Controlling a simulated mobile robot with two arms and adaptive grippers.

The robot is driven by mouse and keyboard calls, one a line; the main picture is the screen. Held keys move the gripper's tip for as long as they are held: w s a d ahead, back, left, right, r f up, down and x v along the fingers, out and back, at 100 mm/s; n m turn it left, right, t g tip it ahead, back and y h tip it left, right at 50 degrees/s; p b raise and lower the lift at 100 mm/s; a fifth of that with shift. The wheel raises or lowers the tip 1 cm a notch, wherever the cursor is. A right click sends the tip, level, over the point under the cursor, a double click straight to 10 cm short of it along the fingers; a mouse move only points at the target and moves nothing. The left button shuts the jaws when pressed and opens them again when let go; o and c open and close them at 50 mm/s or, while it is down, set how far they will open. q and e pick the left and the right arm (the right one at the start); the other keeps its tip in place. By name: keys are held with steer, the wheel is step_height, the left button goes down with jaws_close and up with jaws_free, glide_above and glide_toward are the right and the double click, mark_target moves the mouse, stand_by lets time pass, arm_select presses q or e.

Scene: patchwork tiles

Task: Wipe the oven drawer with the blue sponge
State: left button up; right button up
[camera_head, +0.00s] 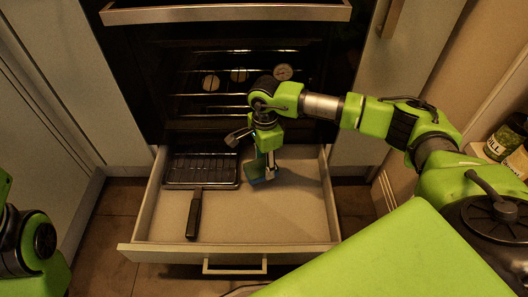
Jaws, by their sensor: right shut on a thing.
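The oven drawer (285,215) is pulled out below the oven, and its light floor is partly bare. My right gripper (266,168) is inside the drawer, pointing down near the back middle. It is shut on the blue sponge (257,181), of which only a small dark blue part shows below the fingers. The sponge is at or close to the drawer floor; I cannot tell if it touches. On my left side only part of the arm shows at the left edge; the left gripper is out of view.
A dark grill pan (202,171) lies in the drawer's back left, its handle (194,214) toward the front. The drawer's right and front floor is clear. The oven (225,80) rises behind. Jars (505,142) stand at the far right. Cabinets flank both sides.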

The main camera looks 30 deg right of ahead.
steer(key=shift+r+p, duration=0.9)
steer(key=shift+r, duration=0.65)
